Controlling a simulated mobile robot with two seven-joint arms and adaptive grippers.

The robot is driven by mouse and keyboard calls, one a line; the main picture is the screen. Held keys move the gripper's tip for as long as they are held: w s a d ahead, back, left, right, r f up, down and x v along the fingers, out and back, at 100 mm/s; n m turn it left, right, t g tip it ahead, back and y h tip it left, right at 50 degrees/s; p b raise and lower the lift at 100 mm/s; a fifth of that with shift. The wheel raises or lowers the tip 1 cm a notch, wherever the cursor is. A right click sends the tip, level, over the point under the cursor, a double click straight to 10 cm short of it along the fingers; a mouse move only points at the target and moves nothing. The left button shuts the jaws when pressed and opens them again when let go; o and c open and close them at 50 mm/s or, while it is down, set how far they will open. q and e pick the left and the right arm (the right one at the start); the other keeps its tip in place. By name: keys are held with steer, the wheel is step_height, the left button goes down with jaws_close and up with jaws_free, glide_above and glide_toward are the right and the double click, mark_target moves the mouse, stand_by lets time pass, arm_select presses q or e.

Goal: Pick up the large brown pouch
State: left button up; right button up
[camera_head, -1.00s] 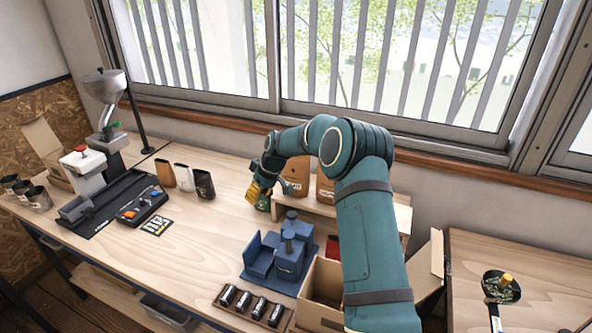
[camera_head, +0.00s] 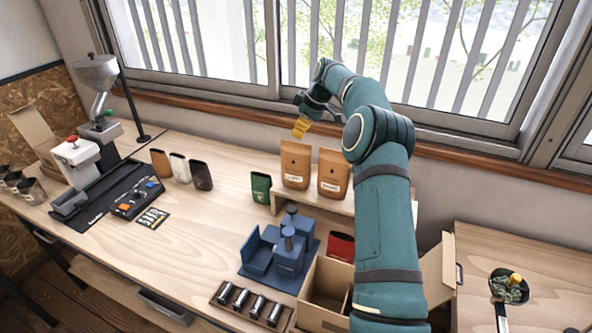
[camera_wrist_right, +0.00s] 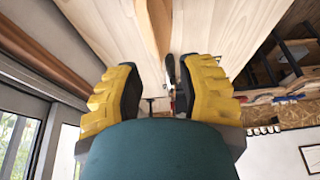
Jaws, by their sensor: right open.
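Two large brown pouches stand upright side by side on the raised wooden shelf: the left one (camera_head: 295,167) and the right one (camera_head: 333,176), both with pale labels. I cannot tell which one the task names. My right gripper (camera_head: 301,128) is above the left pouch, close to its top, its yellow fingers pointing down. In the right wrist view, the fingers (camera_wrist_right: 163,100) are spread apart with nothing held between them. Whether they touch the pouch is unclear. My left gripper is not in view.
A green pouch (camera_head: 260,186) stands left of the shelf (camera_head: 375,205). A blue press (camera_head: 288,255) stands in front. Smaller brown, white and black pouches (camera_head: 201,175) stand further left. The window is behind.

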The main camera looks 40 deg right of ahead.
mark_target(297, 145)
steer(key=shift+s+d+x, duration=0.15)
steer(key=shift+x, duration=1.5)
steer(key=shift+s+d+x, duration=0.1)
steer(key=shift+d+x, duration=0.05)
steer(key=shift+x, duration=1.5)
steer(key=shift+f, duration=0.4)
